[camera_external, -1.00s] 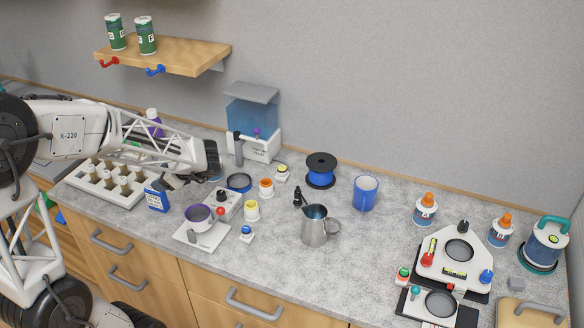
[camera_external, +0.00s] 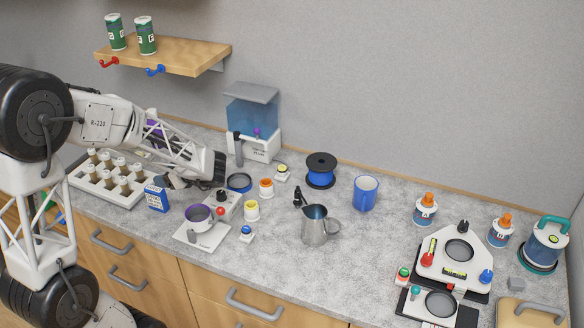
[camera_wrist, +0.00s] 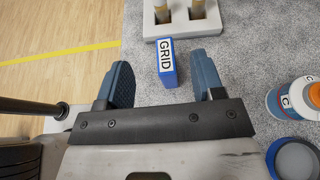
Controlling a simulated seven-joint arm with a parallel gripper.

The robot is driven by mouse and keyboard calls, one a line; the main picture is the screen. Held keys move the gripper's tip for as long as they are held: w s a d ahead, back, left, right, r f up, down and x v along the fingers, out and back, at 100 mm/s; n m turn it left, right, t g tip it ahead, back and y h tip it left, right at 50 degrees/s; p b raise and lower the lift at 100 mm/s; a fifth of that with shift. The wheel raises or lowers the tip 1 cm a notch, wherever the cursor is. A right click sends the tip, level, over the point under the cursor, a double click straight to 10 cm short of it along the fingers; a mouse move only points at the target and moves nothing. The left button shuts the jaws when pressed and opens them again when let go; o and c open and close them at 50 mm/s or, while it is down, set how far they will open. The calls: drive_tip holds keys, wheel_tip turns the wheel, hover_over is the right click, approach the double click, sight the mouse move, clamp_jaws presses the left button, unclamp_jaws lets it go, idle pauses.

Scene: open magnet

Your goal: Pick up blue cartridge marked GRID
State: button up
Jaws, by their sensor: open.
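My gripper (camera_wrist: 163,83) is open and empty, with the fingers spread wide. In the external view my gripper (camera_external: 172,181) is low over the counter, just right of and behind the cartridge. Whether a finger touches the cartridge I cannot tell.
A white rack (camera_external: 100,191) with several vials stands left of the cartridge. A bottle marked C (camera_wrist: 290,98) and a round grey cup with a blue rim (camera_wrist: 297,160) lie to the right in the wrist view. A scale (camera_external: 202,236) holds a purple-lined cup.

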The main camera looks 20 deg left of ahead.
sight(157, 191)
drive_tip(key=f, duration=0.4)
drive_tip(key=a+f, duration=0.1)
drive_tip(key=f, duration=0.1)
drive_tip(key=shift+f, duration=0.25)
drive_tip(key=shift+a+f, duration=0.3)
drive_tip(key=shift+a, duration=0.35)
drive_tip(key=shift+x, duration=2.5)
drive_tip(key=c, duration=1)
drive_tip(key=shift+r, duration=0.1)
drive_tip(key=shift+c, duration=0.2)
